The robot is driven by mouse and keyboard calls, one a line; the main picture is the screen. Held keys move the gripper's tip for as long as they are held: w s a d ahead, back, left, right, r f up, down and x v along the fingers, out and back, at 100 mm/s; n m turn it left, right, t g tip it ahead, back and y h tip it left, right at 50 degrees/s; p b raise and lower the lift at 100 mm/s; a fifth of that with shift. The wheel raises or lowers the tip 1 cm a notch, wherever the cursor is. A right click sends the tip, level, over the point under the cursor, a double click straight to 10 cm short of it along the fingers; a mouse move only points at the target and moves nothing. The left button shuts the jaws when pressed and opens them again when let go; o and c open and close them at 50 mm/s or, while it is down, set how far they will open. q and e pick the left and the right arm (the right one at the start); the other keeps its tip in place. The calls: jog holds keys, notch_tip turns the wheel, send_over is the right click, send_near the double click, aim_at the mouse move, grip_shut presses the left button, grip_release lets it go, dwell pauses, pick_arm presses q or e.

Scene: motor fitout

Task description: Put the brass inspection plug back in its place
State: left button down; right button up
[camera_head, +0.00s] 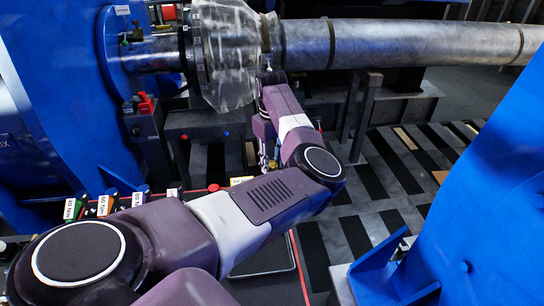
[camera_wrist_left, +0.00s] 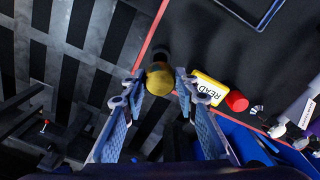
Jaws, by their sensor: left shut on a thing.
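My left gripper (camera_wrist_left: 159,82) is shut on the brass inspection plug (camera_wrist_left: 159,80); in the wrist view its round yellow face sits between the two fingertips. In the head view my left gripper (camera_head: 268,163) hangs beyond my arm, below the shaft, and is mostly hidden by my own arm links, so the plug is hard to make out there. I cannot make out the plug's empty place in either view. My right gripper is not in view.
A wrapped coupling (camera_head: 228,60) and a long metal shaft (camera_head: 400,43) run across the top. Blue housings stand left (camera_head: 60,70) and right (camera_head: 490,180). A yellow tag (camera_wrist_left: 208,88) and red cap (camera_wrist_left: 237,101) lie on the dark mat below. Striped flooring (camera_head: 390,165) is open on the right.

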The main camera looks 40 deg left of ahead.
aim_at(272, 164)
pick_arm(q)
notch_tip(272, 164, down, 3)
jog(key=shift+b, duration=0.35)
jog(key=shift+f, duration=0.8)
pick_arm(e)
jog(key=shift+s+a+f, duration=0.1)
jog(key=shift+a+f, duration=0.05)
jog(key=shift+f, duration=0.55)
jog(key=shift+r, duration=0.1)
pick_arm(q)
jog(key=shift+p, duration=0.35)
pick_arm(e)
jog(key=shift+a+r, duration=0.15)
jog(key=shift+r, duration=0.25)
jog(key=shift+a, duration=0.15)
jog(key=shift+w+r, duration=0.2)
